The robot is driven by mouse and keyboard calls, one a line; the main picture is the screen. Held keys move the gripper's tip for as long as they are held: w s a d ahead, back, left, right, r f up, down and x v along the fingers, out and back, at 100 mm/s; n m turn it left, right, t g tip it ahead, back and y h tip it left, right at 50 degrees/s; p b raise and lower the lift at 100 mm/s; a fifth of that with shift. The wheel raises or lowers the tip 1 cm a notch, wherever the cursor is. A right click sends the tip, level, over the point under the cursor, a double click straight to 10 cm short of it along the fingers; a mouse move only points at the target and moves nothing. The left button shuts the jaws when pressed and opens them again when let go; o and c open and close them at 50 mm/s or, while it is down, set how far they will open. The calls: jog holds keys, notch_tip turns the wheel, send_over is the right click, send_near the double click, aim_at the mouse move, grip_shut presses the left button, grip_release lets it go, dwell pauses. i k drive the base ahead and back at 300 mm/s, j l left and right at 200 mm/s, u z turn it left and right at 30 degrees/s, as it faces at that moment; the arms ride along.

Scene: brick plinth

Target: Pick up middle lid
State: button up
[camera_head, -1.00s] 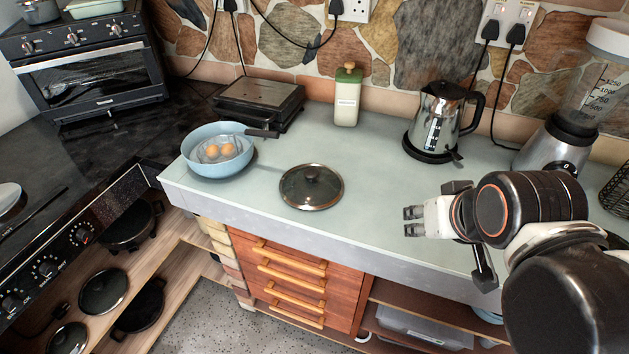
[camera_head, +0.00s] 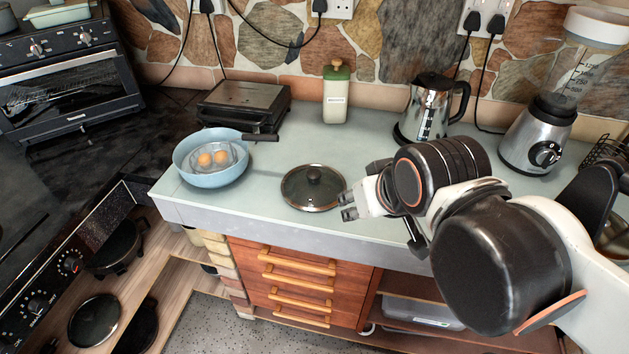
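A round glass lid (camera_head: 300,192) with a dark rim and a black knob (camera_head: 314,174) lies flat on the pale counter, right of the blue pan. My gripper (camera_head: 346,205) is just right of the lid, at about its height in the picture, with its fingertips pointing left toward it. A small gap shows between the two fingers, and nothing is held between them. I cannot tell how high the fingertips are above the counter. Other dark lids lie on the low shelf, one of them (camera_head: 95,320) at the lower left.
A blue pan (camera_head: 212,180) holding eggs stands left of the lid. A grill (camera_head: 243,107), a green-topped container (camera_head: 336,95), a kettle (camera_head: 428,105) and a blender (camera_head: 537,140) stand along the back. The counter (camera_head: 300,140) behind the lid is clear.

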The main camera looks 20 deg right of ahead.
aim_at(312, 187)
jog(key=k+l+z, duration=0.15)
jog(key=z, duration=0.25)
jog(key=k+l+z, duration=0.15)
jog(key=z, duration=0.3)
